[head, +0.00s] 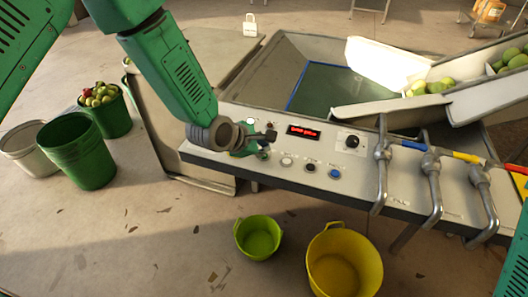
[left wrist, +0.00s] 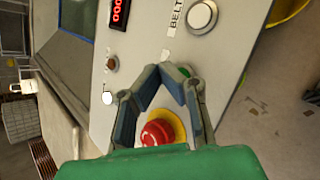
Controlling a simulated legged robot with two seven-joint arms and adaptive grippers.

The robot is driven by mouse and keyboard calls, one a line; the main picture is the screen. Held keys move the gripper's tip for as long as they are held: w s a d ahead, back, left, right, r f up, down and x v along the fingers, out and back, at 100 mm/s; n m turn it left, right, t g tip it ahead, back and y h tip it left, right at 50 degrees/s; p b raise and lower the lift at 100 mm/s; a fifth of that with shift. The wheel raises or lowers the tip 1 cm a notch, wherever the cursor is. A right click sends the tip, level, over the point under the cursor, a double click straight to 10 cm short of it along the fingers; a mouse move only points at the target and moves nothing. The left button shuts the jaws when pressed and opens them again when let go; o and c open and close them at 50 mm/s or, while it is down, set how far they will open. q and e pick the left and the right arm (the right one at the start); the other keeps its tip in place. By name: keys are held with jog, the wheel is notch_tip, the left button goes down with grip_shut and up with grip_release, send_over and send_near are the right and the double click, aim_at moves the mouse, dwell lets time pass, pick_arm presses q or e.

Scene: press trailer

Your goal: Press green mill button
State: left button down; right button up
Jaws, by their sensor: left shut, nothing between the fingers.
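The green button (left wrist: 185,71) shows on the control panel in the left wrist view, partly hidden behind a fingertip. My left gripper (left wrist: 163,73) is shut and empty, its fingertips together just beside the button in that view. I cannot tell whether they touch it. In the head view my left gripper (head: 268,137) hangs over the left part of the panel (head: 230,110), left of the red display (head: 303,132). The red emergency button (left wrist: 157,133) on its yellow base lies between my fingers in the left wrist view. My right gripper is not in view.
A white button (left wrist: 202,16) sits beside the BELT label. A black knob (head: 351,142) and a blue button (head: 335,173) are farther right. Grey pipes (head: 433,175) rise at the panel's right. A green tub (head: 259,237) and a yellow bucket (head: 343,262) stand on the floor in front.

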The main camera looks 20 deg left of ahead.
pick_arm(q)
notch_tip(320, 180, up, 5)
jog(key=p, duration=0.4)
jog(key=shift+f, duration=0.1)
dwell(0.9)
jog(key=s+a+f+m+g+y, duration=0.1)
jog(key=s+a+f+m+g, duration=0.1)
jog(key=s+f+m, duration=0.6)
jog(key=s+a+f+m+g+y, duration=0.1)
jog(key=s+a+f+m+g, duration=0.1)
jog(key=s, duration=0.7)
jog(key=s+a+f+m+g+y+b, duration=0.1)
jog(key=s+a+f+m, duration=0.2)
jog(key=s+m, duration=0.4)
jog(key=s+a+f+m+g+y, duration=0.1)
jog(key=s+a+f+m+g, duration=0.1)
jog(key=s, duration=1)
jog(key=a+f+m, duration=0.1)
jog(key=a+m, duration=0.1)
jog(key=m, duration=0.1)
jog(key=shift+s+a+g, duration=0.2)
jog(key=shift+s+g, duration=0.05)
jog(key=shift+g, duration=0.05)
